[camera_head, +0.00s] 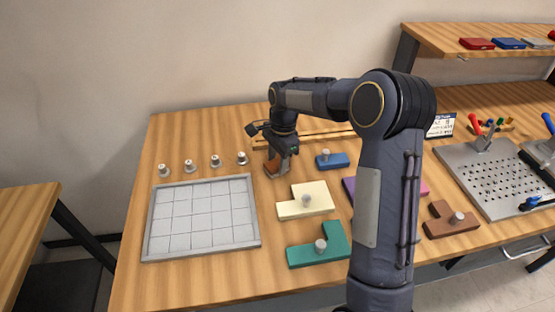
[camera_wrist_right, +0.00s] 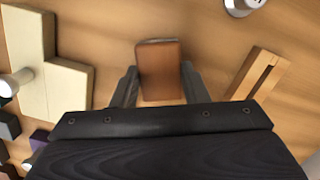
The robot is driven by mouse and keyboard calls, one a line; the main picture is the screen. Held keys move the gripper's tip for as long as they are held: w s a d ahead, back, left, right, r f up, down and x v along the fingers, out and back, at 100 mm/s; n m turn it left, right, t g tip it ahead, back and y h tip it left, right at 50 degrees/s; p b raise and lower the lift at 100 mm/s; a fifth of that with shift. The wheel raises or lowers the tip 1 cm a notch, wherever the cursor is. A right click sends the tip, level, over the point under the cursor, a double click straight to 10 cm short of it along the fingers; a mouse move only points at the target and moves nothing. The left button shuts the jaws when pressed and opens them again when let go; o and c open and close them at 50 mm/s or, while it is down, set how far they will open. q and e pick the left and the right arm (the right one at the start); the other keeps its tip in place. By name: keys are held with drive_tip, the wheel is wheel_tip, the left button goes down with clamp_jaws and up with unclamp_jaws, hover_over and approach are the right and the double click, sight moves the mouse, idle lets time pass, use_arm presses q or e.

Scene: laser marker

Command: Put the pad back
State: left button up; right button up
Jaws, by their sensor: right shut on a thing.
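A small brown block, which looks like the pad (camera_wrist_right: 159,70), sits between the fingers of my right gripper (camera_wrist_right: 159,85) in the right wrist view. In the head view the pad (camera_head: 272,169) shows partly below my right gripper (camera_head: 279,162), low over the table between the grey grid tray and the blue piece. The gripper is shut on it. I cannot tell whether the pad touches the table. A slotted wooden frame (camera_wrist_right: 258,74) lies apart from the pad, to its right in the wrist view. My left gripper is not in view.
The grey grid tray (camera_head: 148,231) lies at the left, with several metal knobs (camera_head: 189,165) behind it. Knobbed pieces in cream (camera_head: 290,209), teal (camera_head: 303,255), blue (camera_head: 335,161) and brown (camera_head: 447,227) lie nearby. A perforated metal plate (camera_head: 470,175) with tools is at right.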

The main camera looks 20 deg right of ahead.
drive_tip(key=o, duration=0.9)
drive_tip(key=shift+o, duration=0.2)
wheel_tip(320, 180, up, 11)
drive_tip(key=d, duration=0.1)
drive_tip(key=s+r+n+t, duration=0.1)
drive_tip(key=s+r+n, duration=0.2)
drive_tip(key=s+r, duration=0.3)
drive_tip(key=s+a+f+n+t, duration=0.1)
drive_tip(key=s+n, duration=0.3)
drive_tip(key=s, duration=0.4)
drive_tip(key=s+a+f+n+t+y, duration=0.1)
drive_tip(key=s+a+f+n+t, duration=0.1)
drive_tip(key=s, duration=0.6)
drive_tip(key=s+a+f+n+t+y, duration=0.1)
drive_tip(key=s+a+f+n, duration=0.2)
drive_tip(key=s, duration=0.4)
drive_tip(key=f+n, duration=0.1)
drive_tip(key=n, duration=0.1)
drive_tip(key=shift+s+a+n+t+p, duration=0.15)
drive_tip(key=shift+s+n+t+p, duration=0.2)
drive_tip(key=shift+s+n+t, duration=0.05)
